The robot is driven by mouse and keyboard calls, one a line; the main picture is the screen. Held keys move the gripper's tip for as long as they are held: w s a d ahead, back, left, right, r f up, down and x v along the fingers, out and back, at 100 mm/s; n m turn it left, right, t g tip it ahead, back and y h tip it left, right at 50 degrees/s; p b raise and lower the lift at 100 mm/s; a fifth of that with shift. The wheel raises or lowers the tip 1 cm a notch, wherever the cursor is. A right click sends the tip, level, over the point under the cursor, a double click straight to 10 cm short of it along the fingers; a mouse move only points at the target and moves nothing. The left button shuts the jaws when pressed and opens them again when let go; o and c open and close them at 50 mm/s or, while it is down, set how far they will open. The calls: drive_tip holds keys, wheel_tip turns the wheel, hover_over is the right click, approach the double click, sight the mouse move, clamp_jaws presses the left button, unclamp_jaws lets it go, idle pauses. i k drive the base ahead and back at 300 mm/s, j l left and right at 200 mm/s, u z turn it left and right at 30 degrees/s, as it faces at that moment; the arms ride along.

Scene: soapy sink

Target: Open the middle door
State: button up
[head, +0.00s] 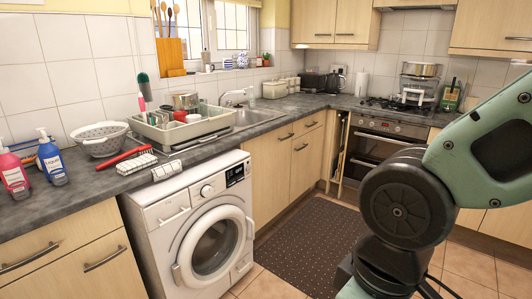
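A run of light wood base cabinets stands under the grey worktop in the head view. Right of the washing machine are a wood door (265,185) and another wood front (305,168), both shut, with bar handles (301,147) near their tops. Narrow wood panels (343,150) stand at the corner beside the oven, with a dark gap between them. I cannot tell which front is the middle door. My arm fills the right side of the view and hides part of the oven and the cabinets beyond. My gripper is not in view.
A white washing machine (165,220) with a shut round door stands at left centre. A dark dotted mat (300,245) lies on the tiled floor before the cabinets. The oven (385,145) is at the back. A dish rack and bottles stand on the worktop (65,200).

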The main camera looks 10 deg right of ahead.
sight(305, 151)
drive_tip(key=i+l+z, duration=0.1)
drive_tip(key=i+z, duration=0.15)
drive_tip(key=i, duration=0.5)
drive_tip(key=i+z, duration=0.2)
drive_tip(key=i, duration=0.6)
drive_tip(key=i+j+z, duration=0.25)
drive_tip(key=i, duration=0.5)
drive_tip(key=i+j+u, duration=0.15)
drive_tip(key=i, duration=0.6)
drive_tip(key=i+j+u, duration=0.15)
drive_tip(key=i, duration=0.55)
drive_tip(key=i+j, duration=0.25)
drive_tip(key=i+u, duration=0.05)
drive_tip(key=i, duration=0.05)
